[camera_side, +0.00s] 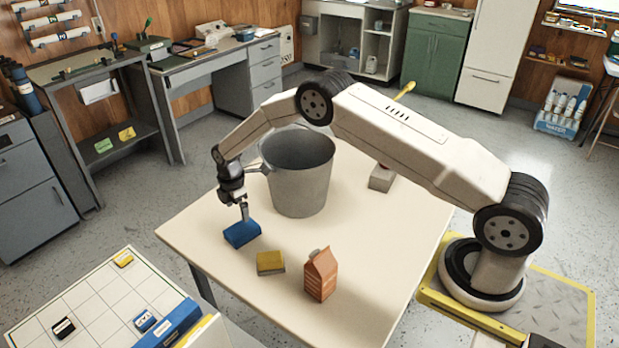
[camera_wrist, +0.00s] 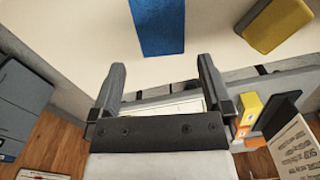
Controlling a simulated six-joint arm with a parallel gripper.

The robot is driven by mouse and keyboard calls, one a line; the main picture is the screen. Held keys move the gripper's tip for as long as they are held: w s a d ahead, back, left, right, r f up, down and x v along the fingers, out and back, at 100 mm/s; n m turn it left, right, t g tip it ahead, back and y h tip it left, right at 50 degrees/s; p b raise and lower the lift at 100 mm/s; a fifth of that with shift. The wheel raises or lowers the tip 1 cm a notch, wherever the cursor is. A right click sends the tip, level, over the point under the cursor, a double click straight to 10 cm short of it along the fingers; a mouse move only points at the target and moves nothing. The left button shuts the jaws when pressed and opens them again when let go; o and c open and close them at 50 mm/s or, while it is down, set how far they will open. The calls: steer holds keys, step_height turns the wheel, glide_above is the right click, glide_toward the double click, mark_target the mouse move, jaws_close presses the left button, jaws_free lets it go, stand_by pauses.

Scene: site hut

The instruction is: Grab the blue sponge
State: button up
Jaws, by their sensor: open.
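The blue sponge (camera_side: 242,234) lies on the cream table near its left edge. It also shows at the top of the wrist view (camera_wrist: 158,25), ahead of the fingertips and roughly in line with the gap between them. My gripper (camera_side: 244,214) points down just above the sponge in the side view. Its two fingers (camera_wrist: 160,78) are apart with nothing between them in the wrist view. From the side view I cannot tell whether a fingertip touches the sponge.
A yellow sponge with a grey underside (camera_side: 270,263) and an orange carton (camera_side: 320,274) stand to the right of the blue sponge. A large grey bucket (camera_side: 299,175) stands close behind my gripper. A grey block (camera_side: 382,178) sits farther back. The table's front right is clear.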

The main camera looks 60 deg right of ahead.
mark_target(242, 228)
steer(key=shift+f, duration=0.6)
steer(key=shift+f, duration=1.25)
steer(key=shift+d+f, duration=0.2)
steer(key=shift+f, duration=2.4)
steer(key=shift+c, duration=0.2)
steer(key=c, duration=0.9)
steer(key=shift+o, duration=0.2)
steer(key=shift+r, duration=0.15)
